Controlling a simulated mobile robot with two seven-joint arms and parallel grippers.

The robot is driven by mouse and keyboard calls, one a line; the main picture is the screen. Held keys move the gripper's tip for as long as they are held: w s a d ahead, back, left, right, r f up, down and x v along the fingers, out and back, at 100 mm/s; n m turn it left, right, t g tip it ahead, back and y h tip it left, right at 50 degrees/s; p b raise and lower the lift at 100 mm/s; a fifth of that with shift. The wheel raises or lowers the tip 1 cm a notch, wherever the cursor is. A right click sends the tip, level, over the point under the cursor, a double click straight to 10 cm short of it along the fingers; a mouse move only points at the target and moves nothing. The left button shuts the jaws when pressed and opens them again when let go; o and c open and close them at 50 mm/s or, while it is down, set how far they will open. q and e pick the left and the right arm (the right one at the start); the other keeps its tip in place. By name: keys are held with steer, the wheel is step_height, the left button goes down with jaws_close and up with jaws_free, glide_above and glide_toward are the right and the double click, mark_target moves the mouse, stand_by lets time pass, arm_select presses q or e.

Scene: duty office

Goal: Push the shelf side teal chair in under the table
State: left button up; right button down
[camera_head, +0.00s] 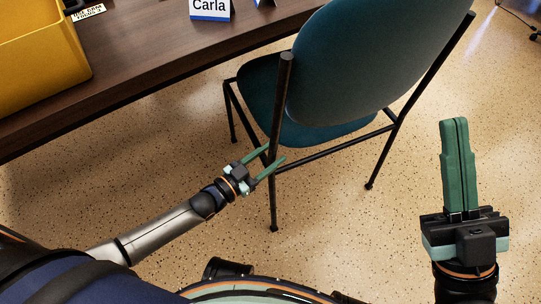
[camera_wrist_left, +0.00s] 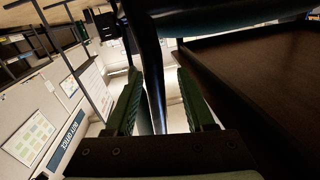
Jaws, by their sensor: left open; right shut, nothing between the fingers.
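The teal chair (camera_head: 360,62) stands at the dark wooden table (camera_head: 150,55), its backrest towards me and its seat (camera_head: 262,95) close to the table's edge. My left gripper (camera_head: 270,158) is open at the chair's near left rear leg, with the dark post between or just beside its green fingers. In the left wrist view a dark post (camera_wrist_left: 151,60) runs between the two fingers of the left gripper (camera_wrist_left: 162,95); whether they touch it I cannot tell. My right gripper (camera_head: 454,125) is shut and empty, pointing up to the right of the chair.
A yellow bin (camera_head: 40,55) and a name card reading Carla (camera_head: 210,10) stand on the table. Speckled floor (camera_head: 330,220) is clear between me and the chair. In the left wrist view pale panels with posted papers (camera_wrist_left: 30,140) show at the left.

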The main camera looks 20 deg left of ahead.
arm_select(q)
steer(key=shift+o, duration=0.4)
steer(key=shift+s+d, duration=0.1)
steer(key=shift+d, duration=0.05)
steer(key=shift+s, duration=0.1)
steer(key=shift+s+a, duration=0.2)
steer(key=shift+s, duration=0.05)
steer(key=p+v, duration=0.4)
steer(key=v, duration=0.7)
steer(key=shift+s+a, duration=0.25)
steer(key=shift+a, duration=0.05)
